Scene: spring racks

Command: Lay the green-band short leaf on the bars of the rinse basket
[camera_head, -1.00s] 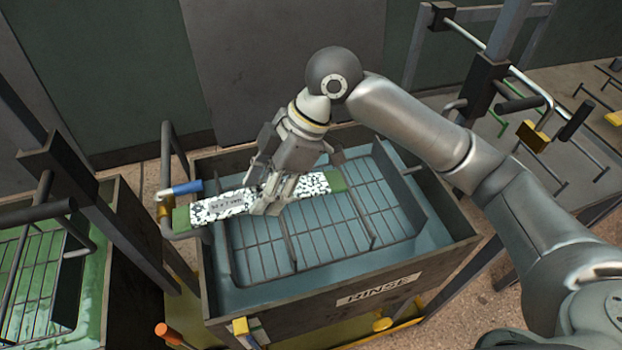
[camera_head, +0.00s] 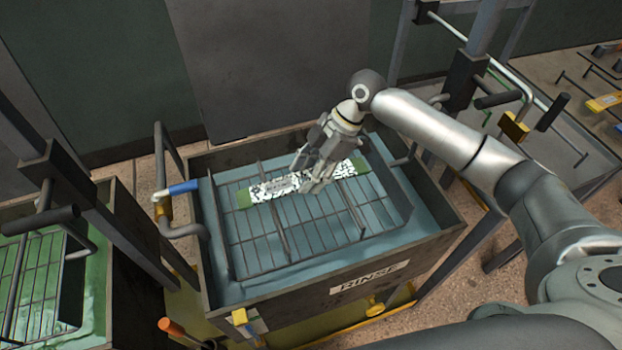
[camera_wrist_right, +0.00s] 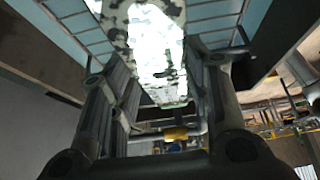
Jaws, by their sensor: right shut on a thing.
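The green-band short leaf (camera_head: 275,188) is a speckled white-and-black strip with green ends. It lies across the upper part of the rinse basket (camera_head: 262,240), inside the rinse tank. My right gripper (camera_head: 311,184) is shut on it near its middle, from above. I cannot tell whether the leaf touches the bars or is slightly above them. In the right wrist view the leaf (camera_wrist_right: 156,50) runs between the two fingers, brightly lit, with basket bars behind it. My left gripper is not in view.
The rinse tank (camera_head: 400,257) has dark walls and bluish liquid. Upright dividers cross the basket. A blue-handled pipe (camera_head: 184,187) stands at its left rim. A green-liquid tank (camera_head: 90,290) is at left. Lower basket bars are clear.

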